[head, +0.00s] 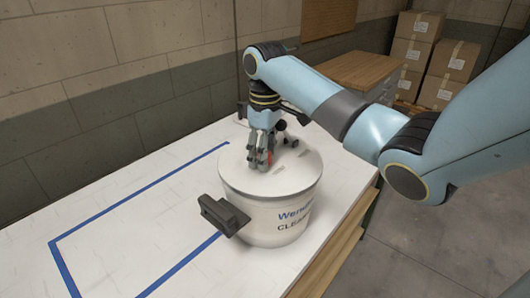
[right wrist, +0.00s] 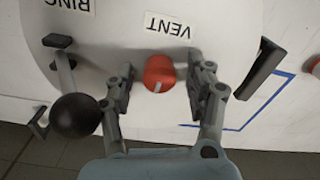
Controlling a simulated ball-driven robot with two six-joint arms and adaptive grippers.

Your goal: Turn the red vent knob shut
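The red vent knob (right wrist: 159,72) sits on the pale lid of a white pot (head: 262,215), beside the printed word VENT. My right gripper (head: 261,159) points down over the lid. In the right wrist view my right gripper (right wrist: 161,84) is open, with one finger on each side of the knob and gaps visible between. The knob's far side is partly hidden in the head view. My left gripper is not in view.
A black ball-ended lever (right wrist: 75,115) stands on the lid close to one finger. A dark side handle (head: 222,214) juts from the pot. Blue tape (head: 150,185) marks the white table, clear at left. A wooden-topped cabinet (head: 360,70) and boxes (head: 445,60) stand behind.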

